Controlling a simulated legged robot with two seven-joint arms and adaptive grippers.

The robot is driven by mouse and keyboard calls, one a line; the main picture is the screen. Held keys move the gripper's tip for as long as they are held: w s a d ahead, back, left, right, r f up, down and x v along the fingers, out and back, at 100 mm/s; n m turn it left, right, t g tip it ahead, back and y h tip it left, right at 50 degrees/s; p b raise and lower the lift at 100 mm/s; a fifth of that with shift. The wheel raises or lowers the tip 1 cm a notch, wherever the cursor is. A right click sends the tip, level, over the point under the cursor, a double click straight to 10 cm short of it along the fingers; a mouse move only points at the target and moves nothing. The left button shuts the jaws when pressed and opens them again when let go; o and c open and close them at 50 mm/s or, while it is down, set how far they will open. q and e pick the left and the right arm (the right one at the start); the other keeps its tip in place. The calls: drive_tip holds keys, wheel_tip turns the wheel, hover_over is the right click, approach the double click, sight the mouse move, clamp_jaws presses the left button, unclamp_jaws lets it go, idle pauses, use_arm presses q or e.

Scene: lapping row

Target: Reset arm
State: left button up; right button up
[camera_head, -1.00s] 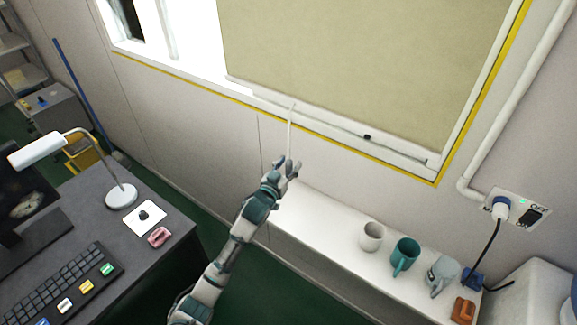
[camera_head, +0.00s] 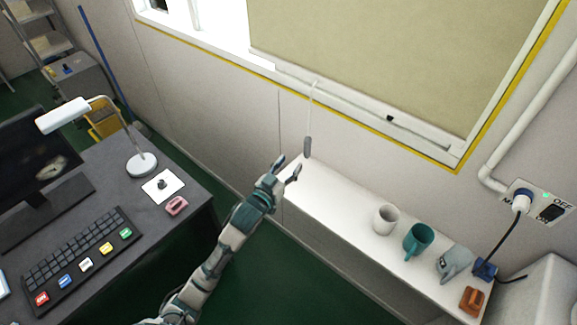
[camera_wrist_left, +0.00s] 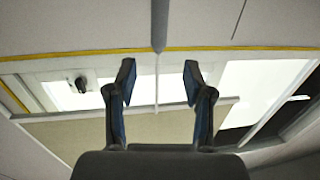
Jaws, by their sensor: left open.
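My left gripper (camera_head: 282,168) is open and empty in the head view, below and left of the blind's pull cord. The cord's grey handle (camera_head: 307,147) hangs free above the left end of the white shelf, a little apart from the fingertips. In the left wrist view the open fingers (camera_wrist_left: 160,80) frame the thin cord, with the grey handle (camera_wrist_left: 159,25) beyond them at the top. The beige blind (camera_head: 365,60) covers most of the window. My right gripper is not in view.
The white shelf (camera_head: 335,205) holds a white mug (camera_head: 385,220), a teal mug (camera_head: 418,241), a grey object (camera_head: 453,262) and an orange-brown object (camera_head: 471,300). At left, a dark desk (camera_head: 125,205) bears a lamp (camera_head: 142,164) and keyboard (camera_head: 80,255). Green floor lies between.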

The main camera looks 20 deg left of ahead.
use_arm(q)
drive_tip(key=shift+f, duration=0.1)
drive_tip(key=s+f+g+y, duration=0.1)
drive_tip(key=s+f+g, duration=0.3)
drive_tip(key=s+f, duration=0.5)
drive_tip(key=s+f+g+y, duration=0.1)
drive_tip(key=s+f+g, duration=0.2)
drive_tip(key=s+f, duration=0.55)
drive_tip(key=s+f+g+y, duration=0.1)
drive_tip(key=s+f+g, duration=0.4)
drive_tip(key=s, duration=0.5)
drive_tip(key=s+f+g, duration=0.3)
drive_tip(key=s+f, duration=0.4)
drive_tip(key=s, duration=0.3)
drive_tip(key=s+f, duration=0.2)
drive_tip(key=f, duration=1.1)
drive_tip(key=s+f+p, duration=0.1)
drive_tip(key=s+f, duration=0.1)
drive_tip(key=f, duration=1.1)
drive_tip(key=shift+f+g+p, duration=0.25)
drive_tip(key=shift+g+p, duration=0.05)
drive_tip(key=shift+g, duration=0.1)
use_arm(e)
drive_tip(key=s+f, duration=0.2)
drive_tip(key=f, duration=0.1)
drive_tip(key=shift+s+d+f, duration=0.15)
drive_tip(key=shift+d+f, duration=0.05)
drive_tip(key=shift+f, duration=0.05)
use_arm(q)
drive_tip(key=shift+s, duration=0.1)
